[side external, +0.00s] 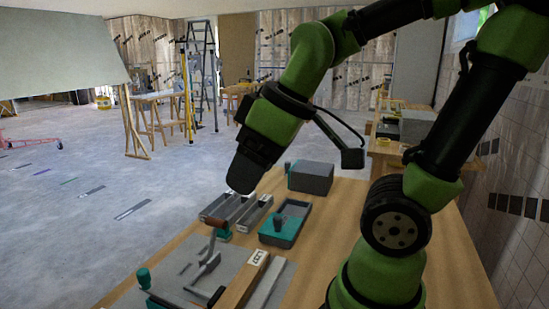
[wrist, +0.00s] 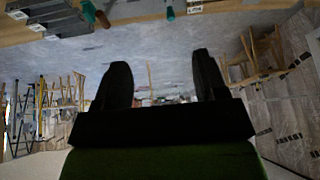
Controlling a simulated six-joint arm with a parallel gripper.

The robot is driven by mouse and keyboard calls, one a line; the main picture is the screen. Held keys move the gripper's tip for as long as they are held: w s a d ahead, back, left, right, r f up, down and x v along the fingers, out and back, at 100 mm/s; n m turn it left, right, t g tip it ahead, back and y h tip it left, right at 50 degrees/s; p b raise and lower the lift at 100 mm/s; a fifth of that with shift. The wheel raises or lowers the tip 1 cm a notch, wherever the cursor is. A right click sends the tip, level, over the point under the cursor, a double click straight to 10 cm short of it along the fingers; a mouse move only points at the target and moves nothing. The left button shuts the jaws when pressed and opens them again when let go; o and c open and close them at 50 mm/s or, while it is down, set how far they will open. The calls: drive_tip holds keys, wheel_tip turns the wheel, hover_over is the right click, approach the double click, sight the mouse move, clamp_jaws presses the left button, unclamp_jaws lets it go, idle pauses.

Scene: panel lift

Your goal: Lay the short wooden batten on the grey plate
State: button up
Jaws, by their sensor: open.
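A wooden batten (side external: 239,288) with a pale label at its far end lies at the near end of the workbench. Grey surface shows on both sides of it, and it appears to lie across the flat grey plate (side external: 187,262). The picture's lower edge cuts both off. My gripper (side external: 240,182) hangs above the bench's far left part, clear of the batten and plate. In the wrist view my gripper (wrist: 162,60) has its two dark fingers wide apart with nothing between them.
Grey trays (side external: 228,208), a teal-sided tray (side external: 285,225) and a grey box (side external: 311,178) stand farther back. Bare bench (side external: 335,215) lies to their right.

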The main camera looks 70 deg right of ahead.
drive_tip(key=s+m, duration=0.1)
drive_tip(key=m, duration=0.1)
drive_tip(key=s+a+r+m+t, duration=0.1)
drive_tip(key=s+a+r+m+y, duration=0.1)
drive_tip(key=s+m, duration=0.1)
drive_tip(key=shift+r+m+t, duration=0.2)
drive_tip(key=shift+m+t, duration=0.1)
drive_tip(key=shift+t, duration=0.1)
